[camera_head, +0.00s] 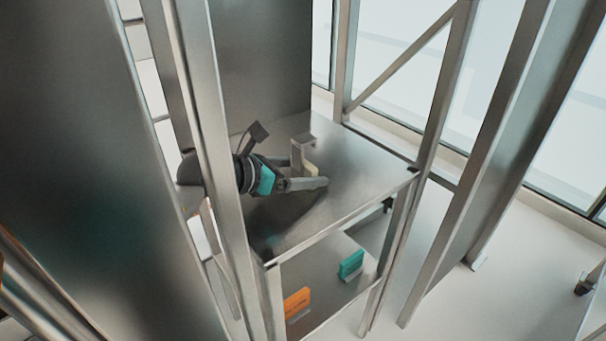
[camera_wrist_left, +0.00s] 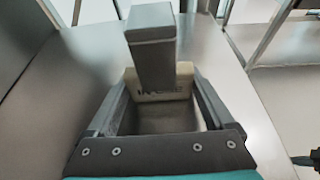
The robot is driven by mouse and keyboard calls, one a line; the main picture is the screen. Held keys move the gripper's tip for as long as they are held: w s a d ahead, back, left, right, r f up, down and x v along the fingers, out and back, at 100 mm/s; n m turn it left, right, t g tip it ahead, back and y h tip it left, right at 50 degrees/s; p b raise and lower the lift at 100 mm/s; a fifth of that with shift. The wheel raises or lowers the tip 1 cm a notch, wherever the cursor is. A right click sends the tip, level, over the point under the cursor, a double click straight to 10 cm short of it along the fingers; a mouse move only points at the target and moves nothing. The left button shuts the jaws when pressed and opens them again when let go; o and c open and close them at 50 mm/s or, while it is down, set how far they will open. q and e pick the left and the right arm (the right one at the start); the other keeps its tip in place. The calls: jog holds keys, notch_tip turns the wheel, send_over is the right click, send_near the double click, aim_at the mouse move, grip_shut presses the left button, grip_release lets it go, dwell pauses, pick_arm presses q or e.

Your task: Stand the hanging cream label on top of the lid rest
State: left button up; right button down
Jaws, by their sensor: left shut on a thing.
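The cream label (camera_wrist_left: 165,85), a thin upright plate with dark lettering, is between the fingers of my left gripper (camera_wrist_left: 160,100) in the left wrist view. The gripper is shut on it. In the head view the label (camera_head: 311,169) shows only partly at my left gripper (camera_head: 310,174), over the upper metal shelf. A grey post with a block-like top (camera_wrist_left: 151,40) stands right by the label and covers part of it; it also shows in the head view (camera_head: 298,155). I cannot tell whether this post is the lid rest, or whether the label touches it. My right gripper is not seen.
The upper shelf (camera_head: 365,180) is bare to the right of the gripper. A metal upright (camera_head: 215,150) stands in front of my left arm. On the lower shelf are an orange label (camera_head: 297,303) and a teal label (camera_head: 351,264).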

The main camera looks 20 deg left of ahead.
pick_arm(q)
jog(key=shift+f, duration=0.2)
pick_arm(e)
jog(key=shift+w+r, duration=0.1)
pick_arm(q)
jog(key=o, duration=0.9)
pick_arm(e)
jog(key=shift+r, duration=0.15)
pick_arm(q)
jog(key=shift+r, duration=0.1)
jog(key=shift+r, duration=0.15)
jog(key=p+v, duration=0.2)
jog(key=v, duration=0.8)
jog(key=shift+s+a, duration=0.1)
jog(key=shift+v, duration=0.85)
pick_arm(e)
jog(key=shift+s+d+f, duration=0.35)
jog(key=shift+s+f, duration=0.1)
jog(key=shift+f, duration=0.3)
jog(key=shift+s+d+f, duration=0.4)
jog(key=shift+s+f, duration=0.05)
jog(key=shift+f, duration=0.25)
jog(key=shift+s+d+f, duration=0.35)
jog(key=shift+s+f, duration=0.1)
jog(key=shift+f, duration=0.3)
pick_arm(q)
jog(key=shift+r, duration=0.1)
